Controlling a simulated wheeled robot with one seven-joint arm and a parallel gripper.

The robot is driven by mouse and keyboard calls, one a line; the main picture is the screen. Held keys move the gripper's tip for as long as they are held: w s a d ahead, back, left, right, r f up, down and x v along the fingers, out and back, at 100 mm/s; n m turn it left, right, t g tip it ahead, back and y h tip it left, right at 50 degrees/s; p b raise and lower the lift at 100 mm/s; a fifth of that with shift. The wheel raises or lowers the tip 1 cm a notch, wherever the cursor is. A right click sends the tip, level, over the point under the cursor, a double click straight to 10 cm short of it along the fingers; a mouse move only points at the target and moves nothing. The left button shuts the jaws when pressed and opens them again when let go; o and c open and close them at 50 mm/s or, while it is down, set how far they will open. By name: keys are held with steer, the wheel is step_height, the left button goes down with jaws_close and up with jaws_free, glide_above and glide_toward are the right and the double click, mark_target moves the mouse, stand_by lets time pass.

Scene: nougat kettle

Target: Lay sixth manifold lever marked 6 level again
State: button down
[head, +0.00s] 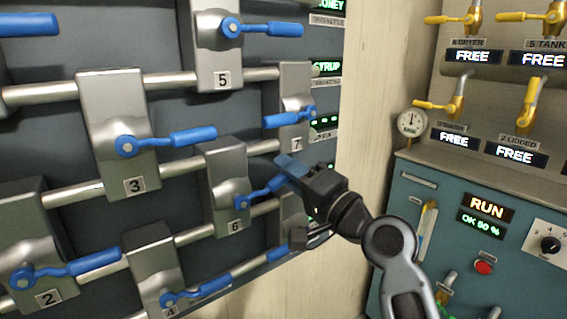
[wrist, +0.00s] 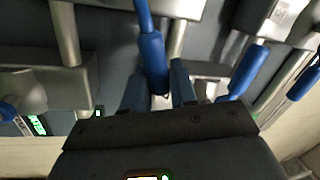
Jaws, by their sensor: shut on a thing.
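Lever 7 (head: 290,118) sits close above my gripper, lever 3 (head: 175,140) to the left, lever 4 (head: 195,294) below. Lever 5 (head: 265,29) and lever 2 (head: 70,267) are farther off. A teal control panel (head: 450,190) stands at right.

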steer(key=shift+w+d+f+m+t+h+p, duration=0.1)
steer(key=shift+d+f+m+t+h+p, duration=0.1)
steer(key=shift+f+m, duration=0.6)
steer(key=shift+w+d+f+m+t+h+p, duration=0.15)
steer(key=shift+f+m, duration=0.3)
steer(key=shift+m, duration=0.55)
steer(key=shift+d+f+m+t+h+p, duration=0.15)
steer(key=shift+f+m+h, duration=0.1)
steer(key=shift+f+m, duration=0.55)
steer(key=shift+a+r, duration=0.1)
steer(key=c, duration=1.1)
jaws_free()
steer(key=shift+o, duration=0.2)
steer(key=shift+a, duration=0.1)
steer(key=b+v, duration=0.1)
steer(key=v, duration=0.7)
